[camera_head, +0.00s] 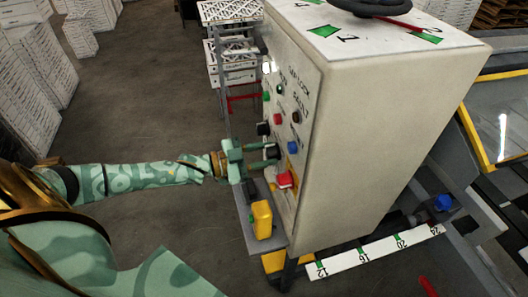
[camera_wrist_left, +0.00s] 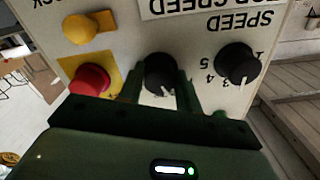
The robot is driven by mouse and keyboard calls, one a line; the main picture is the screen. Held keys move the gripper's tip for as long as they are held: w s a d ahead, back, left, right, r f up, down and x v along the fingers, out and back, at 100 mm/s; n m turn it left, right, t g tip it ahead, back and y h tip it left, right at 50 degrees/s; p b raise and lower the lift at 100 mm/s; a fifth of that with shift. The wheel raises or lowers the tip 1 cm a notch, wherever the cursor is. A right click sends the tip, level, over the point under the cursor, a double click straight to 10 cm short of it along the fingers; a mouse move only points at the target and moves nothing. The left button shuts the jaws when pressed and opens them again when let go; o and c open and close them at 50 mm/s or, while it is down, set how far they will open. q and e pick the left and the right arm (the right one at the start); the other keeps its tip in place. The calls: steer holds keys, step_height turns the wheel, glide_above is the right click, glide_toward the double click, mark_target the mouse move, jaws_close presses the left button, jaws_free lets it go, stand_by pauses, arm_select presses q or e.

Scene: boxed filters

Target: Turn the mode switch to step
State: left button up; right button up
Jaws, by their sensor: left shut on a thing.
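A pale control box (camera_head: 365,125) stands right of centre in the head view, with knobs and buttons on its left-facing panel. My left gripper (camera_head: 274,158) reaches the panel from the left. In the left wrist view its two fingers (camera_wrist_left: 160,92) stand on either side of a black knob (camera_wrist_left: 159,72) with a white pointer line, and are shut on it. The step mark and the knob's own label cannot be made out. A second black knob (camera_wrist_left: 237,62) with numbers round it sits to the right, under a SPEED label. My right gripper is not in view.
A red mushroom button (camera_wrist_left: 88,79) on a yellow plate sits close left of the held knob. A yellow knob (camera_wrist_left: 80,29) is beyond it. A yellow box (camera_head: 262,219) sits on a ledge below the panel. A wheel (camera_head: 370,5) tops the control box.

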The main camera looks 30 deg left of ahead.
arm_select(q)
steer(key=shift+m+p, duration=0.35)
steer(key=shift+m, duration=1.85)
steer(key=o, duration=1)
steer(key=p+v, duration=0.1)
steer(key=v, duration=1.5)
steer(key=shift+a, duration=0.2)
steer(key=shift+s, duration=0.1)
